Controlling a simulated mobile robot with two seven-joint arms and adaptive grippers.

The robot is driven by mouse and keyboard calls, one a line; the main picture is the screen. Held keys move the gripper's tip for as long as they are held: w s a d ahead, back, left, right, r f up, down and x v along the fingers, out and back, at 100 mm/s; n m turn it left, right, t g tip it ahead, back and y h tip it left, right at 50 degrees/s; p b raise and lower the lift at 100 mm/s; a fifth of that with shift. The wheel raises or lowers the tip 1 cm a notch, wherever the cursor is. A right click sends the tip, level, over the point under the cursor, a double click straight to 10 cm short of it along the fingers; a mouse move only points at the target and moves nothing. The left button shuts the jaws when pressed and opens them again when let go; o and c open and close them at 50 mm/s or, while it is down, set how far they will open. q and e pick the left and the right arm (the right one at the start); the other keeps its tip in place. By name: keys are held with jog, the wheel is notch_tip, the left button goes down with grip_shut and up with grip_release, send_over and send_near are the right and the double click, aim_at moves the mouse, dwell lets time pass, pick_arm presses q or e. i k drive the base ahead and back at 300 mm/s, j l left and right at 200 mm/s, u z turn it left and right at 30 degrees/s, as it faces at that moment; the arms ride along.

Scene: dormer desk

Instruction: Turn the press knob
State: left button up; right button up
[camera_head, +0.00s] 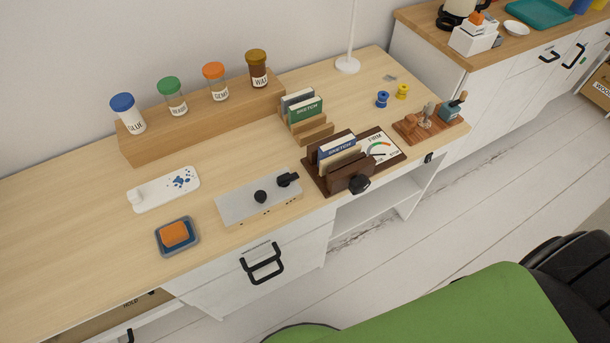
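A dark brown wooden press (312,184) stands at the front edge of the desk, right of the middle. It holds a blue-and-white sketch booklet (336,147) and a tan piece upright between its boards. A round black knob (359,184) sits on the front of the press. A white card with a coloured dial gauge (381,147) lies on the right part of its base; its small lettering is hard to read. Nothing touches the knob. Neither of my grippers shows in the head view.
Left of the press is a grey box (237,207) with black knobs. Behind the press, a wooden holder (312,131) carries sketch booklets. A wooden tool stand (415,130) is to the right. A green seat (450,310) stands in front of the desk.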

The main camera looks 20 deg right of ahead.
aim_at(357, 184)
jog(key=l+u, duration=0.95)
jog(key=k+l+u, duration=0.15)
jog(key=l+u, duration=0.3)
jog(key=k+l+u, duration=0.2)
jog(key=l+u, duration=0.25)
